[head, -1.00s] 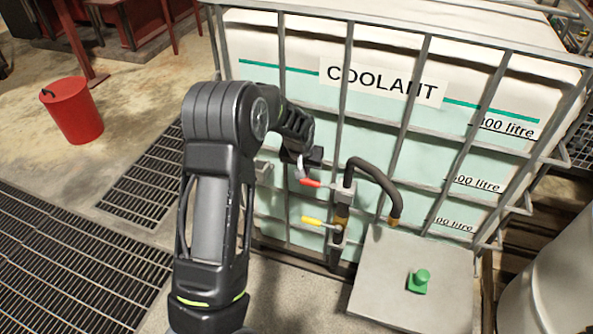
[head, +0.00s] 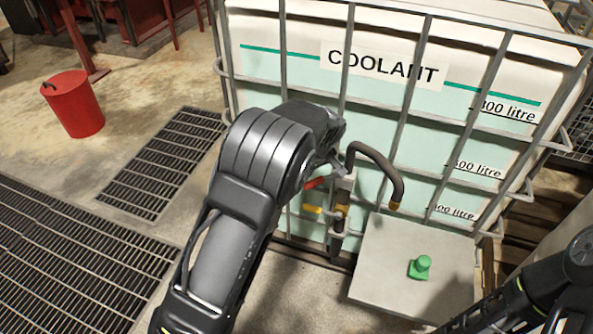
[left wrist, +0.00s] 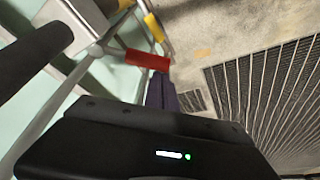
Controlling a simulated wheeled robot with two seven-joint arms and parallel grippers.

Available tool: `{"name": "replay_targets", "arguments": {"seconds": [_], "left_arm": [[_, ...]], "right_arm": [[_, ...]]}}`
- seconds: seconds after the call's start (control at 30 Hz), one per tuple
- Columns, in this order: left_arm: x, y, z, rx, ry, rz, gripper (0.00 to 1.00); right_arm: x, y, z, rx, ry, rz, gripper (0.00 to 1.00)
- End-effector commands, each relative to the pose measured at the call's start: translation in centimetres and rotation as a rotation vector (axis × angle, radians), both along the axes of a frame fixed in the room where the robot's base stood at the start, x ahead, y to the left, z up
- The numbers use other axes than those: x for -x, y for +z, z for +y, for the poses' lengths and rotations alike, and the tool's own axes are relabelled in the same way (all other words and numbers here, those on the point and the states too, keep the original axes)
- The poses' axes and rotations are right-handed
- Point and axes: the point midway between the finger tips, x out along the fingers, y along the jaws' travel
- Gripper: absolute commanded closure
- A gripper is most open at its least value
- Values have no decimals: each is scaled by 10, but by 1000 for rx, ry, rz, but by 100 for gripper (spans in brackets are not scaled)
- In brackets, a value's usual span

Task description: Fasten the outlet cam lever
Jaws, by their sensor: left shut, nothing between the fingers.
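A red lever (head: 316,183) and a yellow lever (head: 312,209) stick out to the left of the upright outlet fitting (head: 342,205) on the coolant tank's front. I cannot tell which of them is the outlet cam lever. In the left wrist view the red lever (left wrist: 147,60) lies just beyond my left gripper (left wrist: 162,92), with the yellow lever (left wrist: 154,27) farther off. The left fingers are shut with nothing between them, close to the red lever's end; contact is unclear. In the head view my forearm hides them. Only part of my right arm shows, at lower right.
A black curved hose (head: 385,165) rises from the fitting and bends down to the right. A grey slab (head: 385,275) with a green cap (head: 420,267) stands in front of the tank. Metal cage bars (head: 400,110) surround the tank. A red bucket (head: 75,105) stands at left.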

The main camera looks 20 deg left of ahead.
Motion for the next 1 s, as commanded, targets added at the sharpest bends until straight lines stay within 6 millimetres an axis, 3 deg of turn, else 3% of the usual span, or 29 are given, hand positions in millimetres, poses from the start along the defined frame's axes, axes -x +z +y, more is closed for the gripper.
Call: {"name": "replay_targets", "arguments": {"seconds": [0.5, 1.0], "left_arm": [[25, 0, -33, 0, 440, 0, 100], [30, 0, -45, 2, 444, 0, 100]], "right_arm": [[0, 0, 0, 0, 0, 0, 64], [0, 1, 0, 0, 0, 0, 64]]}}
